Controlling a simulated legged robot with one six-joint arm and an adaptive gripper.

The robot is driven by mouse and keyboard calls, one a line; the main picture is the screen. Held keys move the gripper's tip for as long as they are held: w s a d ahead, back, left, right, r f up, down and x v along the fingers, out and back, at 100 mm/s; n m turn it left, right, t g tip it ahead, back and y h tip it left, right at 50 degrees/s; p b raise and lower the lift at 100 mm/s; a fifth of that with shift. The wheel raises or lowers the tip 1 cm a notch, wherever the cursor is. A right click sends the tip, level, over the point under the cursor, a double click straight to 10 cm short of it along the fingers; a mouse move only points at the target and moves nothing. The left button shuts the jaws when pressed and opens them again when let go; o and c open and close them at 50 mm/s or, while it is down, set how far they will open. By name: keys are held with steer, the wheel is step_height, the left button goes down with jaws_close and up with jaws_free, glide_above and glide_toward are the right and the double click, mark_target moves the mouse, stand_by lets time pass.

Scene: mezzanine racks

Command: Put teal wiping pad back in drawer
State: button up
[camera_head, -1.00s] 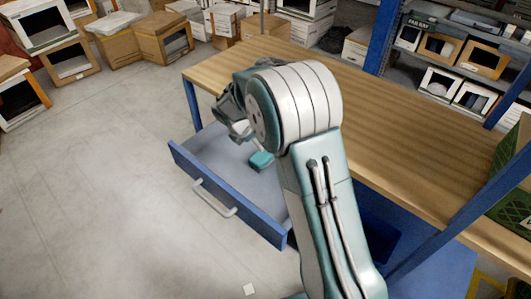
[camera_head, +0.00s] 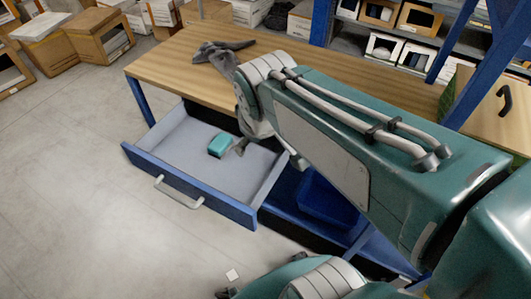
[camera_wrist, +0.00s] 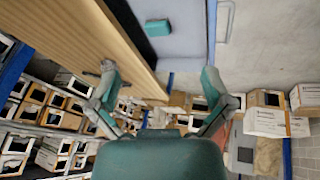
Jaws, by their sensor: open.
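The teal wiping pad (camera_head: 219,145) lies on the grey floor of the open drawer (camera_head: 190,178), near its back right part. The drawer is pulled out from under the wooden table and holds nothing else that I can see. In the wrist view the pad (camera_wrist: 158,27) shows at the top, inside the drawer (camera_wrist: 186,42) and clear of the fingers. My gripper (camera_wrist: 158,82) is open and empty, its fingers spread wide. One finger shows against the tabletop and the other near the drawer's edge. In the head view my arm partly hides the gripper.
The wooden tabletop (camera_head: 185,70) is bare near the drawer. A blue bin (camera_head: 328,200) stands on the lower shelf. Blue posts and a shelf rack stand at the back right. Cardboard boxes (camera_head: 98,40) stand at the back left. The floor left of the drawer is clear.

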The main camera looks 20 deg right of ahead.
steer(key=s+m, duration=0.4)
steer(key=s, duration=0.2)
steer(key=shift+s+a+f+m+t+y, duration=0.2)
steer(key=shift+s+m+t+y, duration=0.1)
steer(key=shift+s+t+y, duration=0.1)
steer(key=shift+w+r, duration=0.1)
stand_by(0.6)
